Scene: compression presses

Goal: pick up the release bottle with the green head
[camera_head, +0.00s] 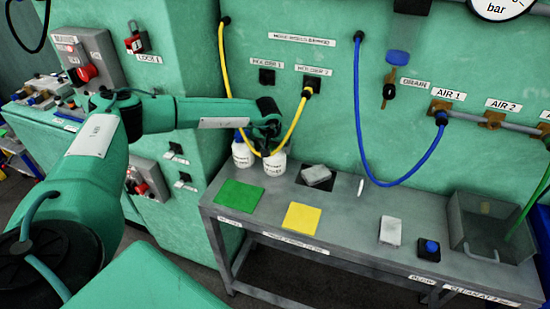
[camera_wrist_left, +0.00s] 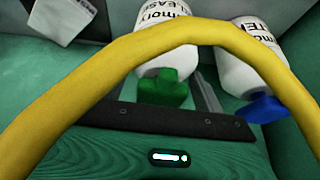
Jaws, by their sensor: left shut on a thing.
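The release bottle (camera_head: 275,164) is white, and its green head (camera_wrist_left: 165,91) shows in the left wrist view. My left gripper (camera_head: 270,141) is over the bottle from above and shut on it at the head. The head camera hides most of the green head behind the gripper. I cannot tell whether the bottle's base touches the bench. A second white bottle (camera_head: 243,155) with a blue head (camera_wrist_left: 262,108) stands close beside it, to the left in the head view. My right gripper is not in view.
A yellow hose (camera_head: 229,85) loops close to my left gripper and crosses the wrist view. The grey bench (camera_head: 340,225) holds a green mat (camera_head: 239,195), a yellow mat (camera_head: 301,218), a grey block (camera_head: 316,175), a white block (camera_head: 390,231) and a metal bin (camera_head: 485,245).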

